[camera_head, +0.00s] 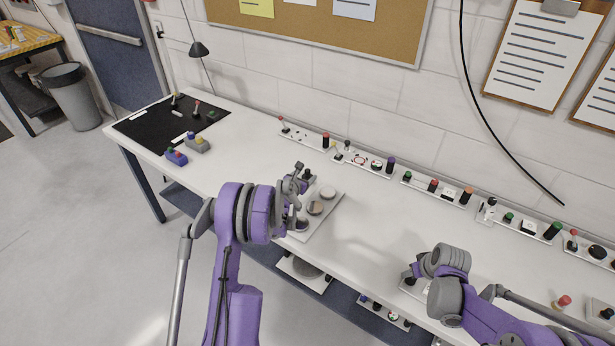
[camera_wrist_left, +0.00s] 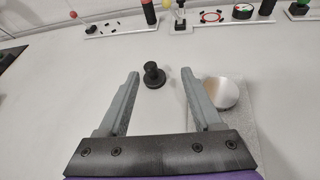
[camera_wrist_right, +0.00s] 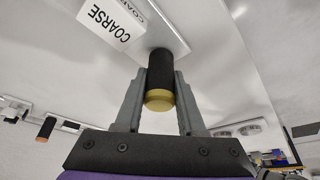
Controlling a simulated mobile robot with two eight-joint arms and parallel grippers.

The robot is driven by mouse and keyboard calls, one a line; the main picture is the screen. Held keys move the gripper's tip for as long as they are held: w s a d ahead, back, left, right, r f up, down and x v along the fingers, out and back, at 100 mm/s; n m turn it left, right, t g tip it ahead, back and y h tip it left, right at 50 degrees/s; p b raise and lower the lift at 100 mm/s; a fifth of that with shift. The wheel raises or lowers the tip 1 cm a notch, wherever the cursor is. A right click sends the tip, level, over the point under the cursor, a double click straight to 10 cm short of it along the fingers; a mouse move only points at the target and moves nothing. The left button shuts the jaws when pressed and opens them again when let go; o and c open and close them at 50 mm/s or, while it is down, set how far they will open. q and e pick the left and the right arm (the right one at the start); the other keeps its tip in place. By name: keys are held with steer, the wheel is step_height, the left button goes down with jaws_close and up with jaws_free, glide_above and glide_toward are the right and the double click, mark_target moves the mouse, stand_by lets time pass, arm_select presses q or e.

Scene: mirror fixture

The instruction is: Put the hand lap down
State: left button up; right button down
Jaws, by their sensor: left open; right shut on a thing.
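The hand lap, a black knob on a round black base (camera_wrist_left: 153,76), stands upright on the white bench, between and just beyond my left fingertips in the left wrist view. In the head view a dark knob (camera_head: 308,175) shows beside my left gripper (camera_head: 301,187). My left gripper (camera_wrist_left: 160,75) is open and appears empty. My right gripper (camera_wrist_right: 160,80) is shut on a black cylinder with a yellow end (camera_wrist_right: 159,98), against a white plate labelled COARSE (camera_wrist_right: 112,24). The head view shows this arm low at the right; its jaws are largely hidden.
A pale plate (camera_head: 338,200) with round mirror discs (camera_head: 327,192) lies right beside my left gripper. White plates with small parts line the bench's back edge. A black mat (camera_head: 150,125) lies at the left end. Bare bench lies between.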

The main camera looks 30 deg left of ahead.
mark_target(307, 171)
arm_select(q)
steer(key=shift+a+f+n, duration=0.8)
steer(key=shift+a+f, duration=0.1)
steer(key=shift+y, duration=0.3)
steer(key=x, duration=0.6)
steer(key=shift+w+a+f, duration=0.15)
steer(key=shift+w, duration=0.2)
steer(key=shift+f+x, duration=0.2)
steer(key=shift+x, duration=2.45)
steer(key=shift+s, duration=0.15)
jaws_close()
